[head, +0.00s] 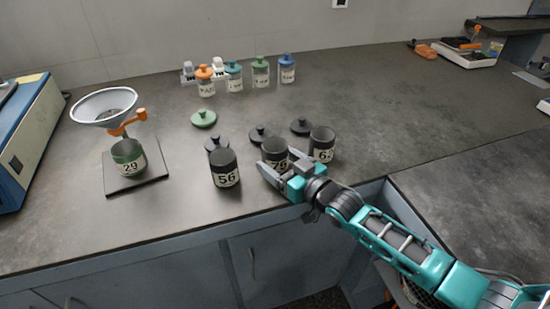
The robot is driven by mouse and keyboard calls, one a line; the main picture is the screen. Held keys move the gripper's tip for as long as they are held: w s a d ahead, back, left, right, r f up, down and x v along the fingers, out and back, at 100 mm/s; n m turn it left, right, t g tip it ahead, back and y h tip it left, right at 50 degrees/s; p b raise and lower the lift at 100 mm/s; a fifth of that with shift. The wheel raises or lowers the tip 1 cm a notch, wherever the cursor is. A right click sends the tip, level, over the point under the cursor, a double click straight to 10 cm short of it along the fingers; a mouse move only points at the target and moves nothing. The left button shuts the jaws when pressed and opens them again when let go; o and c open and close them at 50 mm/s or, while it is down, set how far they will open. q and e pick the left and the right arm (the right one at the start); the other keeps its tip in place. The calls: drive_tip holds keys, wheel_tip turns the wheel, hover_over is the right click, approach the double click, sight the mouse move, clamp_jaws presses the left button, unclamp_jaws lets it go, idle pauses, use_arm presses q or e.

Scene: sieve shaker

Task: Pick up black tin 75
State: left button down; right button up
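The black tin 75 (275,149) stands without its lid near the front of the dark counter. Its label is partly covered by my gripper, and the second digit is hard to read. My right gripper (277,160) reaches in from the lower right, with its two fingers apart on either side of the tin at its lower part. I cannot tell whether the fingers touch it. The tin seems to stand on the counter. My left gripper is not in view.
Black tin 56 (225,172) stands to the left and another black tin (322,142) close on the right. Black lids (301,126) lie behind. A green tin (129,157) stands under a funnel (104,104) at left. Small capped jars (261,73) line the back.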

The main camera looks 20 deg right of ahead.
drive_tip(key=c, duration=0.9)
drive_tip(key=shift+o, duration=0.2)
drive_tip(key=shift+r, duration=0.1)
